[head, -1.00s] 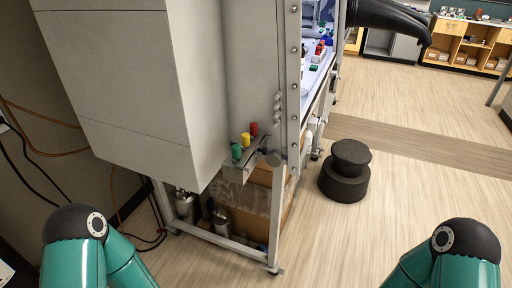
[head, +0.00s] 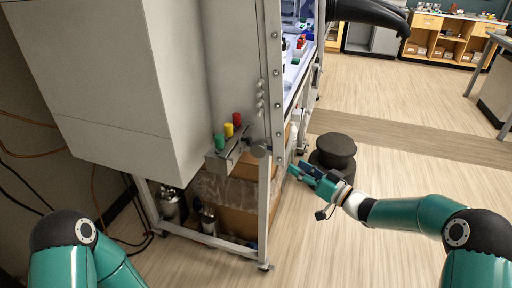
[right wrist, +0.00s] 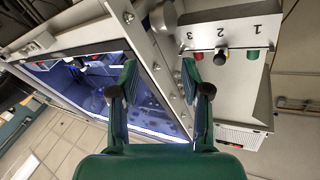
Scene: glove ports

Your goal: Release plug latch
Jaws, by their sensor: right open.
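Three plugs stand on a grey bracket (head: 217,163) low on the cabinet's side: green (head: 219,141), yellow (head: 228,130) and red (head: 237,118). A thin bar (head: 240,141) runs along the plugs, with a round grey knob (head: 259,150) near its end. In the right wrist view the bracket face (right wrist: 232,28) is marked 1, 2, 3, and the bar (right wrist: 240,48) crosses by the plugs. I cannot tell the latch's state. My right gripper (head: 298,169) is open and empty, right of and below the knob, apart from it. My left gripper is out of view.
A black stepped stool (head: 333,152) stands on the floor behind my right gripper. The cabinet's metal frame post (head: 275,110) rises beside the bracket. Metal canisters (head: 170,205) and a carton sit underneath. Open floor lies to the right.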

